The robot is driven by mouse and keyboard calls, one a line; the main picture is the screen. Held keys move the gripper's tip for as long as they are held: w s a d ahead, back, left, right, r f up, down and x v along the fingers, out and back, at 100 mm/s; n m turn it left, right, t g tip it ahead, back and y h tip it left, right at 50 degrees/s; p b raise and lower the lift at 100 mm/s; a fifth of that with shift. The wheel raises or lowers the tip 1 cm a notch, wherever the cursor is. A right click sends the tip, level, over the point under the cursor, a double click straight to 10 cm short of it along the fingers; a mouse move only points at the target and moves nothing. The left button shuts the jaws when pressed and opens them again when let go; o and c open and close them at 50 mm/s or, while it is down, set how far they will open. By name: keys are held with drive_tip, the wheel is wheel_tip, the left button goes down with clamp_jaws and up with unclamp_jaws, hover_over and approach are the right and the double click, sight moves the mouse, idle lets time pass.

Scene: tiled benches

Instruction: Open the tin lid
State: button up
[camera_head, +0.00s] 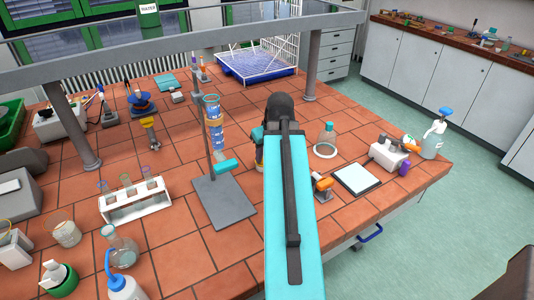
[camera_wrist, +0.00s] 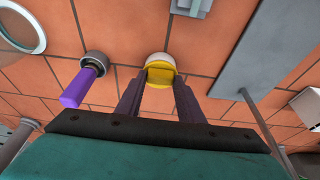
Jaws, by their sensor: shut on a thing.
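In the wrist view, a small round tin (camera_wrist: 158,56) with a pale rim stands ahead of the fingers. Its yellow part, which looks like the tin lid (camera_wrist: 161,72), lies between the fingertips. My gripper (camera_wrist: 159,80) is shut on this yellow part. I cannot tell whether the lid is apart from the tin.
A purple-handled object (camera_wrist: 84,82) lies just left of the fingers. A stand with a grey base plate (camera_head: 224,202) is left of my arm. A conical flask (camera_head: 326,138) and a white-topped square device (camera_head: 357,179) are to the right. Red tiles between them are bare.

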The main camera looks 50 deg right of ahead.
drive_tip(key=shift+w+d+r+g+y+p, duration=0.2)
drive_tip(key=shift+w+r+g+p, duration=0.15)
drive_tip(key=shift+g+p, duration=0.3)
drive_tip(key=shift+w+d+r+g+y+p, duration=0.1)
drive_tip(key=shift+w+r+g+y+p, duration=0.15)
drive_tip(key=shift+g+p, duration=0.35)
drive_tip(key=shift+w+d+r+t+p, duration=0.15)
drive_tip(key=shift+w+r+p, duration=0.1)
drive_tip(key=shift+w+p, duration=0.2)
drive_tip(key=shift+w+d+r+t+p, duration=0.1)
drive_tip(key=shift+w+r+p, duration=0.2)
drive_tip(key=shift+w, duration=0.2)
drive_tip(key=shift+w+d+f, duration=0.2)
drive_tip(key=shift+w+d, duration=0.05)
drive_tip(key=shift+w, duration=0.65)
drive_tip(key=shift+w+d+f, duration=0.15)
drive_tip(key=shift+w+d, duration=0.1)
drive_tip(key=shift+w, duration=0.65)
drive_tip(key=shift+w+d+f, duration=0.2)
drive_tip(key=shift+w+d, duration=0.05)
drive_tip(key=shift+w, duration=0.65)
drive_tip(key=shift+c, duration=1.1)
drive_tip(key=o, duration=1.3)
drive_tip(key=shift+s+r+b, duration=0.1)
drive_tip(key=shift+b, duration=0.2)
